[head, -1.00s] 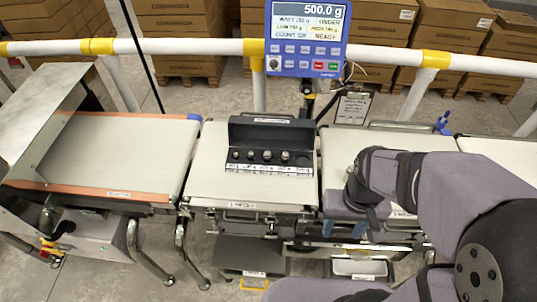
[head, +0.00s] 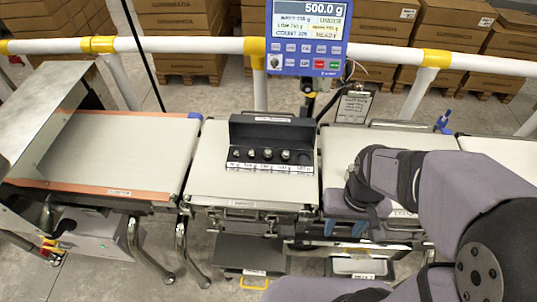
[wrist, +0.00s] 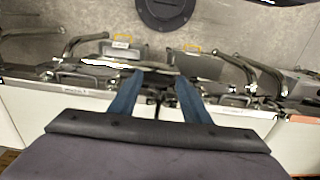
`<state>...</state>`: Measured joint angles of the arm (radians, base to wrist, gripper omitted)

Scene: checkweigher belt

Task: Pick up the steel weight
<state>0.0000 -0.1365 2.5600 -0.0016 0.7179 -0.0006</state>
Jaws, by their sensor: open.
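Several small steel weights (head: 267,154) stand in a row in an open black case (head: 272,130) on the middle weighing belt. My gripper (head: 345,229) is to the right of the case, over the front edge of the right belt. In the wrist view my gripper (wrist: 158,92) has two blue fingers apart with nothing held between them. The weights do not show in the wrist view.
The blue scale display (head: 308,38) reads 500.0 g and stands behind the belts. A white and yellow rail (head: 190,46) runs behind. The left belt (head: 120,150) and right belt (head: 350,142) flank the middle one. A clipboard (head: 353,105) hangs behind the right belt.

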